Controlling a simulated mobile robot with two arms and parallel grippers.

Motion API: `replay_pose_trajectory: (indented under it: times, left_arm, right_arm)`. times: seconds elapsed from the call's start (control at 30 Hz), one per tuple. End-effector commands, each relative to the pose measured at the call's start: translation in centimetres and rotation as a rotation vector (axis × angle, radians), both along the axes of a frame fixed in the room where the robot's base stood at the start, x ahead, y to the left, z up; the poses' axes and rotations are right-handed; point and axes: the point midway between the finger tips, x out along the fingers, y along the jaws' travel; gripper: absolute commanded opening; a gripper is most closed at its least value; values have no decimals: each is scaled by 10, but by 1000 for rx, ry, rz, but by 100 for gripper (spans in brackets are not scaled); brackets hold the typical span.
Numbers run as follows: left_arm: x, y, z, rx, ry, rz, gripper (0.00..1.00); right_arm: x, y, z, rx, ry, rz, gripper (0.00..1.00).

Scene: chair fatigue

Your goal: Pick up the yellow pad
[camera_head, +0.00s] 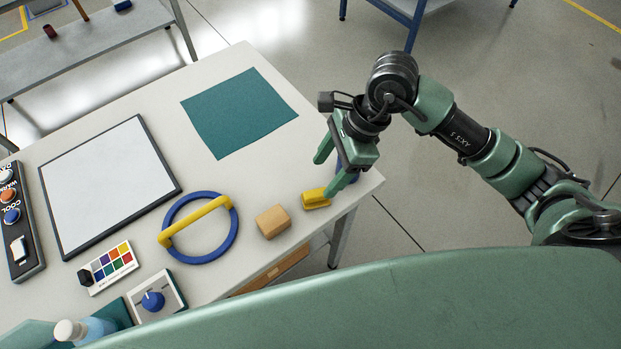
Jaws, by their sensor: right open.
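The yellow pad (316,198) lies on the light table near its right front corner, just right of a tan wooden block. My right gripper (333,172) is open above the table's right edge. One green finger reaches down close to the right end of the yellow pad, and the other finger is farther back. I cannot tell whether the near finger touches the pad. A dark blue object (346,170) is partly hidden behind the near finger. My left gripper is not in view.
The tan block (273,222) stands close beside the pad. A blue ring with a yellow bar (233,228) lies farther left. A teal mat (238,112) lies flat behind, beside a framed white panel (108,185). A button panel (20,225) is at the far left.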

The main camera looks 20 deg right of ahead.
Motion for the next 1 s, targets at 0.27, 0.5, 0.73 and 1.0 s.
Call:
replay_pose_trajectory:
  times: [0.27,0.5,0.73,1.0]
  left_arm:
    - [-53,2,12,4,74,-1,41]
    - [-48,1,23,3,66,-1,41]
    - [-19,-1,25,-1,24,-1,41]
    - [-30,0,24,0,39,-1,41]
  right_arm:
    - [-2,13,-28,5,10,0,62]
    - [-1,25,-61,7,5,-1,62]
    - [-1,26,-66,6,2,1,62]
    - [-1,26,-66,6,2,1,3]
